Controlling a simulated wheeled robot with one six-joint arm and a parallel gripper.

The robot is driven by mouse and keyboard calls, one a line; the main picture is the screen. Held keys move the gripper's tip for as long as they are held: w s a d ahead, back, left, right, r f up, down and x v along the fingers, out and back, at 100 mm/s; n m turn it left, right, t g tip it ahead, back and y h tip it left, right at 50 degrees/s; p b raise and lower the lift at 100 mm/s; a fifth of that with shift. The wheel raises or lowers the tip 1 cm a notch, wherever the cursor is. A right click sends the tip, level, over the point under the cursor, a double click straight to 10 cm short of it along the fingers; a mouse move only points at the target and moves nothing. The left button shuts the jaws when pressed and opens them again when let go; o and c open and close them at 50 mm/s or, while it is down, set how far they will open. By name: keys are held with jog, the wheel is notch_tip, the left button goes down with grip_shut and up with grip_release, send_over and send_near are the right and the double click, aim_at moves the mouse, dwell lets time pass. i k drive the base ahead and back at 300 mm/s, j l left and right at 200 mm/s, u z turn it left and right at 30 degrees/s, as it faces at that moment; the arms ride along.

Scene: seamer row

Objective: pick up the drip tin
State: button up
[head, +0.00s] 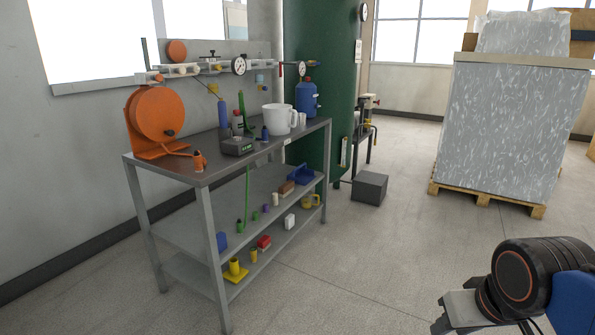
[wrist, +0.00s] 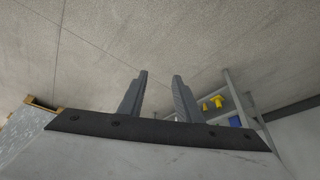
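I cannot tell for sure which thing is the drip tin; none is plainly a tin. Small candidates stand on the shelves of the steel bench (head: 208,174) in the head view: a yellow mug (head: 307,202), a blue tray-like thing (head: 301,174) and a yellow flanged piece (head: 235,270). My gripper (wrist: 161,75) shows in the wrist view with its two fingers apart and nothing between them. It points at bare floor, well away from the bench. In the head view my arm is at the lower right; the fingertips are not seen there.
The bench top holds an orange reel (head: 157,113), a white jug (head: 279,118), a blue bottle (head: 306,100) and a small scale (head: 237,146). A dark grey box (head: 369,188) lies on the floor. A wrapped pallet load (head: 512,130) stands right. Floor between is clear.

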aim_at(301, 118)
jog(key=i, duration=0.95)
jog(key=i+j+z, duration=0.1)
jog(key=i, duration=0.9)
